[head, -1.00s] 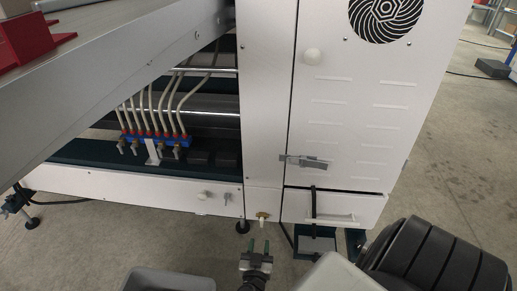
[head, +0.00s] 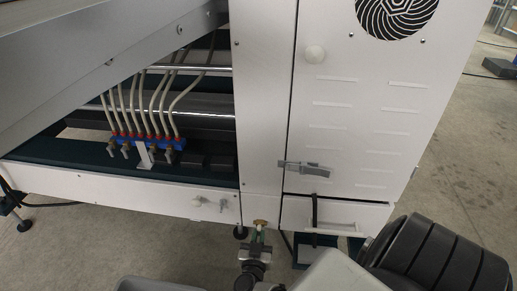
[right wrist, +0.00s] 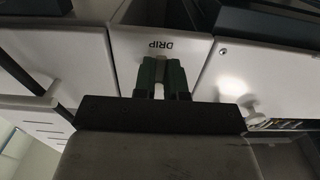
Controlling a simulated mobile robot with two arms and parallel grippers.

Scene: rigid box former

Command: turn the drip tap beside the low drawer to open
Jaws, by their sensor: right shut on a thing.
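The drip tap (head: 260,222) is a small brassy tap low on the white machine's narrow panel, left of the low drawer (head: 335,215). My right gripper (head: 258,233) is at the tap with its fingers shut on it. In the right wrist view, the green fingertips (right wrist: 163,76) are on either side of the pale tap (right wrist: 160,68), just by the upside-down label DRIP (right wrist: 161,46). The fingers hide most of the tap, so its turn angle cannot be told. My left gripper is not in view.
A black strap (head: 314,212) hangs over the drawer front beside its handle. A latch (head: 303,168) sits on the cabinet door above. A white knob (head: 197,200) is on the panel to the left. Tubes run to a blue manifold (head: 150,142). Open floor lies left.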

